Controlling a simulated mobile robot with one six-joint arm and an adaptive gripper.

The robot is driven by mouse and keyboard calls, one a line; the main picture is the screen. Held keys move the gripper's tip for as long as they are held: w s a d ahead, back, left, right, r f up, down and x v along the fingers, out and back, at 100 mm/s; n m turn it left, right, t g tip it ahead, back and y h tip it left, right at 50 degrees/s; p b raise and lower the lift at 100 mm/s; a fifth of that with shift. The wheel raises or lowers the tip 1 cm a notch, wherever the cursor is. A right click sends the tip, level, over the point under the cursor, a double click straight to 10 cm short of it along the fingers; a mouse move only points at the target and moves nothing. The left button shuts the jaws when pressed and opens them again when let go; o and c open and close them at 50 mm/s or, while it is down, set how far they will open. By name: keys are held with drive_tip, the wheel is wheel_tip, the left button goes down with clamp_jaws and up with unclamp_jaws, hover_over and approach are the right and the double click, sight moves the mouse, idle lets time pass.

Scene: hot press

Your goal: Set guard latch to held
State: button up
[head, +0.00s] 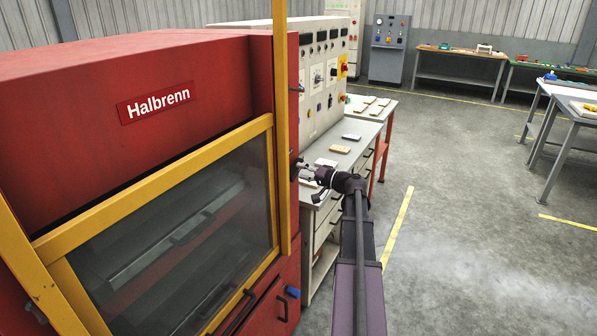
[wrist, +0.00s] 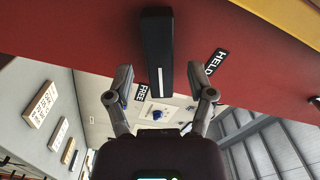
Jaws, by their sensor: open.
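The guard latch (wrist: 157,45) is a black lever with a white line, on the red side of the press, in the middle of the wrist view. Its free end lies beside the FREE label (wrist: 141,93); the HELD label (wrist: 216,61) is further off to the right. My gripper (wrist: 158,82) is open, one finger on each side of the lever's end, with gaps showing between. In the head view my gripper (head: 306,171) is at the press's right side; the latch is too small to make out there.
The red Halbrenn press (head: 200,55) has a yellow-framed glass guard (head: 180,235) at its front. A control cabinet (head: 325,75) and a grey bench (head: 352,155) with small blocks stand close behind my gripper. The floor at right is open.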

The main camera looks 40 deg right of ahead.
drive_tip(key=shift+x, duration=0.9)
clamp_jaws()
